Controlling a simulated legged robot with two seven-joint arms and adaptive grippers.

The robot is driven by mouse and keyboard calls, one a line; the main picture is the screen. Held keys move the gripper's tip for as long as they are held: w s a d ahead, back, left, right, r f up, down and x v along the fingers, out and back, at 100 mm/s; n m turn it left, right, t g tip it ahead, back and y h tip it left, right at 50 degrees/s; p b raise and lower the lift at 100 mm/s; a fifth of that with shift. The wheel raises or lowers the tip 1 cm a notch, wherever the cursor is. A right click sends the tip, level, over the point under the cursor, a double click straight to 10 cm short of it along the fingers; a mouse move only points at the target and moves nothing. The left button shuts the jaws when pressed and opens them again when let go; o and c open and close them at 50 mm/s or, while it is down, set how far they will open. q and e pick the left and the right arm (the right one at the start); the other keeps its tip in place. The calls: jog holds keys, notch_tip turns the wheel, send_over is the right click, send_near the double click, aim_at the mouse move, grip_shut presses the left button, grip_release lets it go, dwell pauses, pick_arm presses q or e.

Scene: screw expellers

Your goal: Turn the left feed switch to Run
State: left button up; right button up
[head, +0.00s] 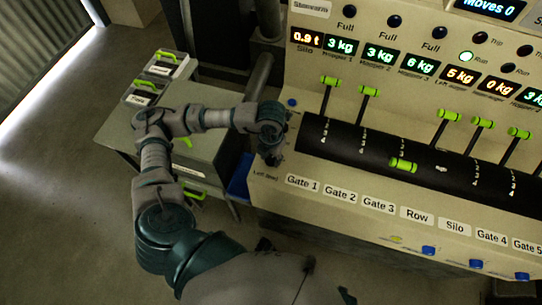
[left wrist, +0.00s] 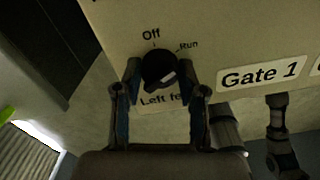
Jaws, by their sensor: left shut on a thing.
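The left feed switch (left wrist: 158,66) is a round black knob on the cream panel in the left wrist view. "Off" is printed above it and "Run" to its upper right. A pale mark shows on its lower right side; I cannot tell which word the knob points to. The "Left feed" label (left wrist: 158,99) below it is partly covered. My left gripper (left wrist: 160,76) is shut on the knob, one finger on each side. In the head view my left gripper (head: 271,150) is at the panel's left end and hides the switch.
Several green-handled levers (head: 367,91) rise from the black curved console (head: 345,140), right of my left gripper. The Gate 1 label (head: 303,183) is close by. A grey cabinet (head: 200,120) with small bins stands left, beneath my arm. Floor at far left is clear.

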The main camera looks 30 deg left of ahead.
aim_at(271, 156)
pick_arm(q)
jog(key=shift+w, duration=0.1)
jog(key=o, duration=1.1)
jog(key=shift+a, duration=0.1)
jog(key=shift+o, duration=0.2)
notch_tip(271, 156, up, 12)
jog(key=shift+w+f, duration=0.1)
